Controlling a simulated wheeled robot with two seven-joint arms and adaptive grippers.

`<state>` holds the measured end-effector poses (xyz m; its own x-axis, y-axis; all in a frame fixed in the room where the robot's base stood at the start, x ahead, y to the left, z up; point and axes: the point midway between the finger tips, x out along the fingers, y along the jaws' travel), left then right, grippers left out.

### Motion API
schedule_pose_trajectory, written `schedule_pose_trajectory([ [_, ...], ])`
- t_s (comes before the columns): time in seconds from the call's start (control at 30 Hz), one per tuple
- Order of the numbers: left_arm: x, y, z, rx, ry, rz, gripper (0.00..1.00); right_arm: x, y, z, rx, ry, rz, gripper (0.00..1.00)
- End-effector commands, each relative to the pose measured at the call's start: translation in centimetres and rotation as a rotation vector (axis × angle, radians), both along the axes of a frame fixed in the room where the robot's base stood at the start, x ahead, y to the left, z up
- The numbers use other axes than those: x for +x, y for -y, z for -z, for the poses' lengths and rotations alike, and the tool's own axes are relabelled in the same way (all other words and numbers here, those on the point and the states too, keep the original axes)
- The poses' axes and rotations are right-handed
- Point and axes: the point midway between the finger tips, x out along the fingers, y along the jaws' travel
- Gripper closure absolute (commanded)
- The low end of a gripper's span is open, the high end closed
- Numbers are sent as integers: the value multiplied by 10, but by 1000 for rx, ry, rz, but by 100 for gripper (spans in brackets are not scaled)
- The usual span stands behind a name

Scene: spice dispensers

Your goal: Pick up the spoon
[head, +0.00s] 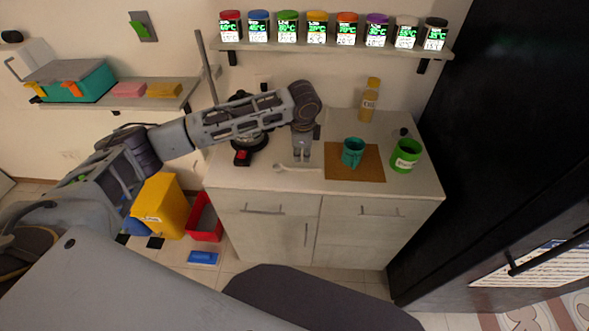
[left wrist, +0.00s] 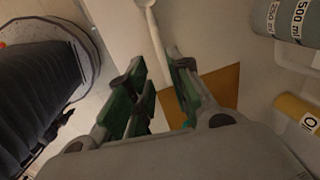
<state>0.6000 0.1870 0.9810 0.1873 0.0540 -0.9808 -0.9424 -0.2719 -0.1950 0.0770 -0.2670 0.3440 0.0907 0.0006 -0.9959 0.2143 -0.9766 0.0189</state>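A whitish spoon (head: 290,168) lies on the white counter, left of the brown board. In the left wrist view the spoon (left wrist: 151,22) runs from the top edge down toward the gap between my fingers. My left gripper (head: 302,159) points down at the counter, right at the spoon. In the left wrist view the left gripper's green-padded fingers (left wrist: 157,62) are apart, with the spoon's shaft showing between them. I cannot tell whether the fingers touch it. My right gripper is in neither view.
A teal mug (head: 352,151) stands on the brown board (head: 356,175). A green container (head: 405,156) is to its right, and an oil bottle (head: 369,99) is behind. A dark appliance (head: 243,143) stands left of my gripper. Several spice dispensers line the shelf (head: 330,49) above.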

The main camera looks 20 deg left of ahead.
Motion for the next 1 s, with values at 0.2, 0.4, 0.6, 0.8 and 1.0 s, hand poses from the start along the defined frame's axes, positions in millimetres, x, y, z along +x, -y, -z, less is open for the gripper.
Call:
schedule_pose_trajectory([
  [0.2, 5, -2, 28, 0, -2, 0, 79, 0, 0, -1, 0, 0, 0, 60],
  [0.4, 8, -2, 38, 0, 1, 1, 79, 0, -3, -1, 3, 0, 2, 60],
  [0.6, 7, -2, 39, 0, 0, 1, 79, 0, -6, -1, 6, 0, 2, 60],
  [0.8, 8, -2, 41, 0, 0, 1, 79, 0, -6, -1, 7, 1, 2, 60],
  [1.0, 11, -3, 55, 1, -1, 1, 79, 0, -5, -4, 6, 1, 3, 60],
])
